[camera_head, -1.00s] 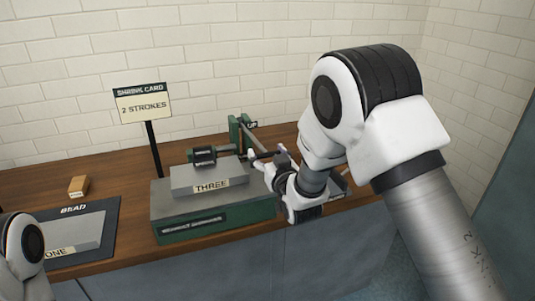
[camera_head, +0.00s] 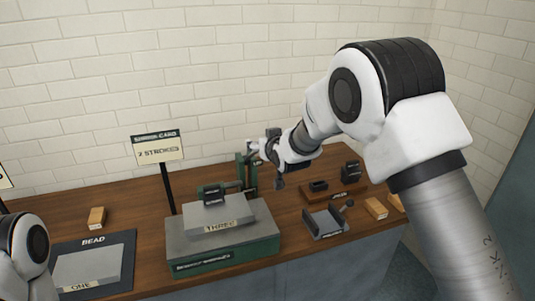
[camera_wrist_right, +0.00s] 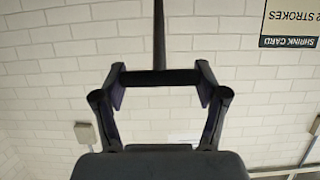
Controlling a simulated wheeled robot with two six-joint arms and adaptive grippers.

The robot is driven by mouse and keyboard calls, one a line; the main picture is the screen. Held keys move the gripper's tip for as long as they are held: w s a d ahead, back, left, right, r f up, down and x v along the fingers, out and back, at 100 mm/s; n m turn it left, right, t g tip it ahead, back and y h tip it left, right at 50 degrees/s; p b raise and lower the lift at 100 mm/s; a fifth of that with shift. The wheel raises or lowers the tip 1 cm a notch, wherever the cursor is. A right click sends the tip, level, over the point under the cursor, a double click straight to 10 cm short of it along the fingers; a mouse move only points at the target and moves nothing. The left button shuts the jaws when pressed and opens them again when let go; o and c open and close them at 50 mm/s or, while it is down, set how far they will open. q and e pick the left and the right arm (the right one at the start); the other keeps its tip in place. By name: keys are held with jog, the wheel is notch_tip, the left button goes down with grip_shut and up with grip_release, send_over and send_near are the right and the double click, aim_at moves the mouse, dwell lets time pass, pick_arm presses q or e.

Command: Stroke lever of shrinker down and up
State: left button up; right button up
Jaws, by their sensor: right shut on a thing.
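The shrinker is a green base (camera_head: 225,260) with a grey top and a green post (camera_head: 249,178) at its back right. A grey plate marked THREE (camera_head: 215,229) lies on it under a dark jaw block (camera_head: 213,195). My right gripper (camera_head: 254,148) is raised beside the top of the post. In the right wrist view its fingers (camera_wrist_right: 160,77) are closed on the black crossbar of the lever handle (camera_wrist_right: 152,77), with the lever's dark rod (camera_wrist_right: 159,35) running away from it. The gripper hides most of the lever in the head view. My left arm shows at the lower left; its gripper is out of frame.
The shrink card (camera_head: 158,148) reading 2 STROKES stands behind the base. A BEAD mat (camera_head: 121,245) with plate ONE (camera_head: 88,268) and a wooden block (camera_head: 97,217) are at left. Small fixtures (camera_head: 326,222) and wooden blocks (camera_head: 376,208) are at right.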

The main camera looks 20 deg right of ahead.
jog(key=w+r, duration=0.3)
jog(key=shift+p, duration=0.3)
pick_arm(q)
jog(key=shift+w+r, duration=0.45)
jog(key=shift+r, duration=0.05)
pick_arm(e)
jog(key=shift+r, duration=0.3)
jog(key=o, duration=1.5)
jog(key=shift+w, duration=0.1)
jog(key=shift+c, duration=0.2)
jog(key=shift+o, duration=1.1)
jog(key=shift+w+f, duration=0.1)
jog(key=shift+f, duration=0.1)
pick_arm(q)
jog(key=shift+w, duration=0.15)
pick_arm(e)
jog(key=shift+f, duration=0.1)
jog(key=v, duration=1.2)
